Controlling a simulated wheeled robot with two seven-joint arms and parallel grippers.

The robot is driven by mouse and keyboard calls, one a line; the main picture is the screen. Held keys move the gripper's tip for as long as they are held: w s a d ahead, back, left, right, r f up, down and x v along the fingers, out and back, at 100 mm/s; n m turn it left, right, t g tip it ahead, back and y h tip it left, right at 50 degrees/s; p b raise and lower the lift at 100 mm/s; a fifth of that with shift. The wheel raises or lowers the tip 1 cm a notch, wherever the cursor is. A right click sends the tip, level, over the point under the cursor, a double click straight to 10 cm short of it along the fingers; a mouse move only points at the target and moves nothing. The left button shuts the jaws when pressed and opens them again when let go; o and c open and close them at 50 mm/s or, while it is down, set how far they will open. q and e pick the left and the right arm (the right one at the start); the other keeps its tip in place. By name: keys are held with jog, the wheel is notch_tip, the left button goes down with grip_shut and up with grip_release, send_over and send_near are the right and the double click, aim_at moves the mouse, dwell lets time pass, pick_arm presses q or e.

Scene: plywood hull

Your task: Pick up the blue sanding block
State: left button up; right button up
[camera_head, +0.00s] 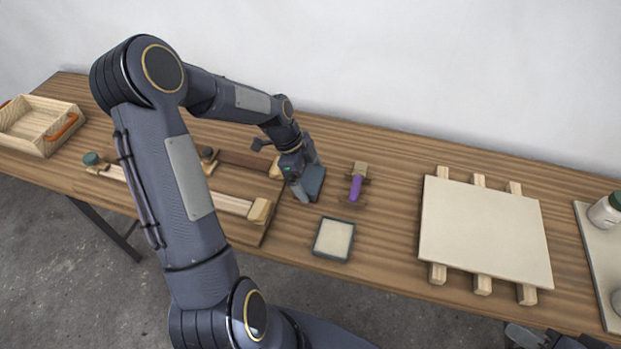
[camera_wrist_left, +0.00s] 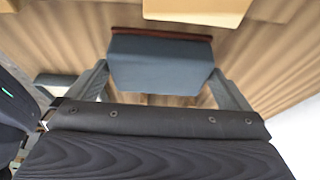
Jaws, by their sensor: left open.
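The blue sanding block (camera_head: 315,183) is a dull blue-grey block lying on the workbench, partly hidden by my left gripper in the head view. My left gripper (camera_head: 306,178) is open over it, with one finger on its near side. In the left wrist view the block (camera_wrist_left: 160,62) lies between the two spread fingers, with a dark red-brown strip along its far edge. I cannot tell whether the fingers touch it. Part of my right gripper (camera_head: 540,338) shows at the bottom right edge, far from the block; its jaws are not clear.
A purple-handled tool (camera_head: 356,188) lies just right of the block. A dark-rimmed cream pad (camera_head: 333,240) lies nearer the front edge. Wooden bars (camera_head: 235,203) lie left. A cream board (camera_head: 480,230) on battens stands right. A wooden tray (camera_head: 40,122) is far left.

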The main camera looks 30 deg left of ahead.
pick_arm(q)
jog(key=shift+d+f, duration=0.2)
jog(key=shift+f, duration=0.35)
jog(key=c, duration=0.8)
jog(key=shift+r, duration=0.15)
jog(key=shift+r, duration=0.65)
jog(key=s+r, duration=0.1)
jog(key=r, duration=0.1)
jog(key=s+d+r+b, duration=0.1)
jog(key=r, duration=0.1)
jog(key=s+r, duration=0.1)
jog(key=r, duration=0.1)
jog(key=shift+s+d+r, duration=0.3)
jog(key=shift+s+d, duration=0.05)
jog(key=shift+s, duration=0.05)
jog(key=s+d+r+b, duration=0.2)
jog(key=s+d+r, duration=0.2)
jog(key=s, duration=0.5)
jog(key=shift+r, duration=0.45)
